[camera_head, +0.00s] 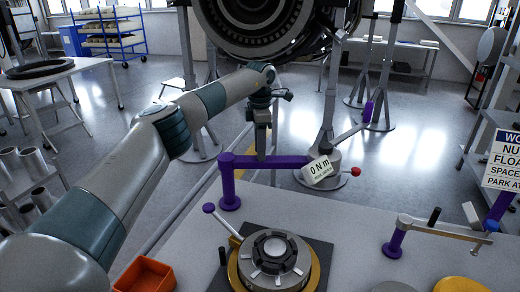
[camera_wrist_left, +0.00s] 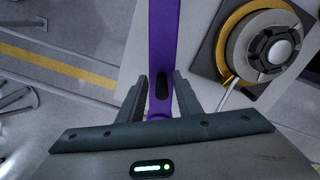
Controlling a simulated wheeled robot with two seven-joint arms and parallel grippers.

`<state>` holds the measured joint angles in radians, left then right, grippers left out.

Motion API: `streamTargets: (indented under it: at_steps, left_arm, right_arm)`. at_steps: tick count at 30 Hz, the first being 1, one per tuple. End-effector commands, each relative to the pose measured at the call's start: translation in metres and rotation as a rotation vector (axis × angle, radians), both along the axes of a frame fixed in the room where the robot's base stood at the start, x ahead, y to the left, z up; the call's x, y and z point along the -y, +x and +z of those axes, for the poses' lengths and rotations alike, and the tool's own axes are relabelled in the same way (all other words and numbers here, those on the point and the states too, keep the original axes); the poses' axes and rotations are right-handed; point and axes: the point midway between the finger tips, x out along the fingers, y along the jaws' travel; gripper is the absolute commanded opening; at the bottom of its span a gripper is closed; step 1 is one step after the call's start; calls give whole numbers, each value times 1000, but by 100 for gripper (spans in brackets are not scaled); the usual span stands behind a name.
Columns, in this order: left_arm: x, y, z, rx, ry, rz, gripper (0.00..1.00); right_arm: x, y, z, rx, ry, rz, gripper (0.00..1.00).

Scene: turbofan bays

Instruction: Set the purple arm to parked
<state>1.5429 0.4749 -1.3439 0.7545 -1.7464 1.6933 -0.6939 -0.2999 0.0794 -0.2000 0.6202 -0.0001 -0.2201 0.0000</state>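The purple arm (camera_head: 272,161) runs level from the top of a purple post (camera_head: 229,190) to a tilted white box (camera_head: 321,172) reading "0 Nm". A purple handle (camera_head: 368,112) and a red knob (camera_head: 355,171) show near the box. My left gripper (camera_head: 262,151) points down over the middle of the arm. In the left wrist view the purple arm (camera_wrist_left: 164,35) passes between my left gripper's two fingers (camera_wrist_left: 160,85), close to both. Whether they press on it cannot be told. My right gripper is out of view.
A round grey fixture (camera_head: 275,258) on a dark plate stands in front of the post. An orange bin (camera_head: 146,276) sits at left. A second purple post (camera_head: 395,243) with a tan arm stands at right, below a partly cut-off sign (camera_head: 503,160). An engine (camera_head: 265,25) hangs behind.

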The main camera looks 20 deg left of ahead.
Motion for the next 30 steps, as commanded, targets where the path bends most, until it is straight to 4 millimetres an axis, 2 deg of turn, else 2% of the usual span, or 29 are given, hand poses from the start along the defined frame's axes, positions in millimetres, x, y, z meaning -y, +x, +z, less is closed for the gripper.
streamTargets:
  at_steps: [11, 17, 23, 30]
  left_arm:
    - [0, -1, -1, -4, 0, -2, 32]
    - [1, 0, 11, -4, 0, -2, 32]
    - [1, 0, 40, 0, 0, -1, 32]
    - [1, 0, 89, 0, 0, 0, 32]
  right_arm:
    - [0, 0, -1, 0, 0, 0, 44]
    - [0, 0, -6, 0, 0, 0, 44]
    - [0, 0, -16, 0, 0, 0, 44]
    - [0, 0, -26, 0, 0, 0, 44]
